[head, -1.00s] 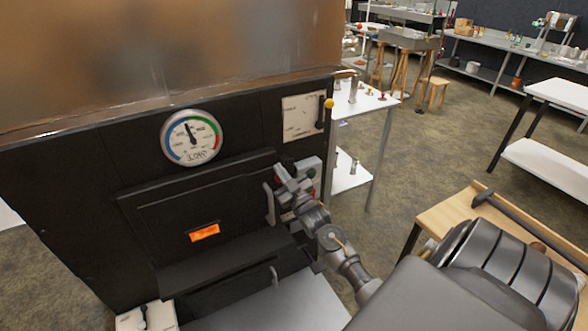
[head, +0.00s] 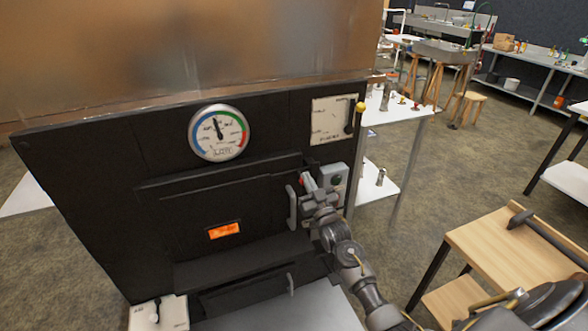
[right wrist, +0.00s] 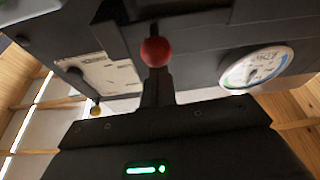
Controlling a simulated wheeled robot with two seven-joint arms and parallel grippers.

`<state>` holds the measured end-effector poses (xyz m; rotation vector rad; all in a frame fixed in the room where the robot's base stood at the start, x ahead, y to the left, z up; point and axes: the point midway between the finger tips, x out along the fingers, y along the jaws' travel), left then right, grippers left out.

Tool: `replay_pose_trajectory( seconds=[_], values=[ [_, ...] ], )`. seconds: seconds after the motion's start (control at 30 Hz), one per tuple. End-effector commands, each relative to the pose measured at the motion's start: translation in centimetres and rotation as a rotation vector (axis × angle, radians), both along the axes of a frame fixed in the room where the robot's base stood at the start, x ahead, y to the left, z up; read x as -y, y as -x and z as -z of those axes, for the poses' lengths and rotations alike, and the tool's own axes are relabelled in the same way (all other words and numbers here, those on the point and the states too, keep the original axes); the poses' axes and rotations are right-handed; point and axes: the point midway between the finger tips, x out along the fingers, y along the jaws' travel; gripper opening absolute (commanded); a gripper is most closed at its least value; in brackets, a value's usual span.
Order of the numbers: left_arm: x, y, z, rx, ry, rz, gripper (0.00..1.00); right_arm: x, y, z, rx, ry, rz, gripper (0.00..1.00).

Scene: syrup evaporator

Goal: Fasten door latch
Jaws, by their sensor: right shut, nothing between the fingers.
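The black firebox door (head: 190,215) on the front of the evaporator looks closed, with an orange label (head: 224,230) low on it. A grey upright handle (head: 292,207) stands at the door's right edge. My right gripper (head: 307,183) is shut and empty just right of this handle, by the upper right corner of the door. A red ball knob (right wrist: 155,52) shows close in front of the gripper in the right wrist view. I cannot tell whether the gripper touches the knob. The latch's seating is hidden by the gripper. My left gripper is out of view.
A round gauge (head: 219,132) and a white panel with a yellow-knobbed lever (head: 360,107) are above. A wooden table (head: 500,250) with a dark tool stands at right. Open floor lies between.

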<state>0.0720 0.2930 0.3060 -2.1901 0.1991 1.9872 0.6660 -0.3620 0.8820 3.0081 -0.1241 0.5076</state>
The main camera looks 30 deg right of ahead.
Motion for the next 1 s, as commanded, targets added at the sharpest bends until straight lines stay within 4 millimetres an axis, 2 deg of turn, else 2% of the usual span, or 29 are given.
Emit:
replay_pose_trajectory(
  seconds=[0.33,0.47,0.6,0.67,0.8,1.0],
  values=[
    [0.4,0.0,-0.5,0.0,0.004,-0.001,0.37,0.0,0.0,-0.6,0.0,0.001,0.0,0.0],
    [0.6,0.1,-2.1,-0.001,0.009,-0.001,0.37,-0.1,0.0,-2.4,0.001,0.001,-0.002,0.0],
    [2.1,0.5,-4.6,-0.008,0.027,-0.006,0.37,-0.4,-0.1,-5.3,0.002,0.0,-0.006,0.0],
    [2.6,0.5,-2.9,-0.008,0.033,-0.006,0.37,-0.5,1.5,-3.1,-0.004,0.0,-0.006,0.0],
    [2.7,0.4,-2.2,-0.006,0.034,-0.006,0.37,-0.8,4.4,-2.1,-0.001,0.0,-0.005,0.0],
    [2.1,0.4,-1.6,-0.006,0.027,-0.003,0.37,-1.0,7.6,-1.2,0.0,-0.001,-0.004,0.0]
  ],
)
